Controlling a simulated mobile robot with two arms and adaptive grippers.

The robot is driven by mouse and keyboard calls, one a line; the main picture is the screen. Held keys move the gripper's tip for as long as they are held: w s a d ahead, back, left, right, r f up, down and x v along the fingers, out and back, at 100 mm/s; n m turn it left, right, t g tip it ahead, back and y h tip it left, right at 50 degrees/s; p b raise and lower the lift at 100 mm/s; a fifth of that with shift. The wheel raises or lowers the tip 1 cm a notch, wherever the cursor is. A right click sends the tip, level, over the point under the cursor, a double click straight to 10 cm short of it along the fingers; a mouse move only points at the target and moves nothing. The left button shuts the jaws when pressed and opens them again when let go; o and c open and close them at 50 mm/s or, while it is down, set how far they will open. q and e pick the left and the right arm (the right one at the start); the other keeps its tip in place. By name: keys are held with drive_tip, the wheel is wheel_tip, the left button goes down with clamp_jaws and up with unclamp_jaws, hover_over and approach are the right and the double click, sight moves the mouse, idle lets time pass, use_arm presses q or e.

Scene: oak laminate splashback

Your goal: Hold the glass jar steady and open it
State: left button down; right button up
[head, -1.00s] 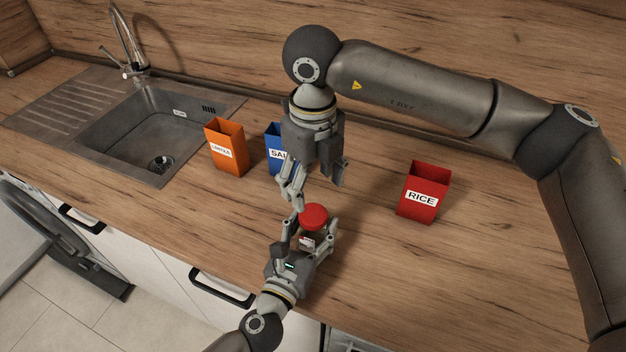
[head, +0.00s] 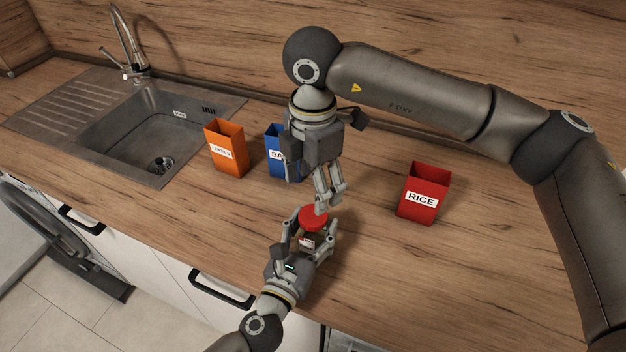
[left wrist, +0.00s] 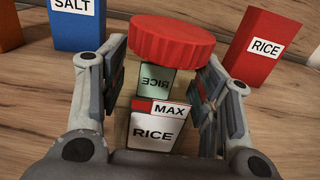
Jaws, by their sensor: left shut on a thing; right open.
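The glass jar (left wrist: 158,125) has a red ridged lid (head: 313,217) and a label reading RICE and MAX. It stands upright on the counter. The lid (left wrist: 172,42) is on the jar in the left wrist view, and looks slightly tilted there. My left gripper (head: 309,240) is shut on the jar, with a finger on each side of the glass below the lid. My right gripper (head: 328,203) points down just above the lid; it is open and holds nothing. Whether its fingertips touch the lid cannot be told. Most of the jar is hidden by the left gripper in the head view.
A red RICE box (head: 423,192) stands to the right. A blue SALT box (head: 276,152), partly behind the right gripper, and an orange box (head: 227,148) stand to the left. A steel sink (head: 140,125) is at the far left.

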sight(313, 215)
drive_tip(key=shift+m, duration=1.1)
drive_tip(key=shift+f, duration=0.2)
wheel_tip(313, 215, down, 8)
drive_tip(key=shift+r, duration=0.2)
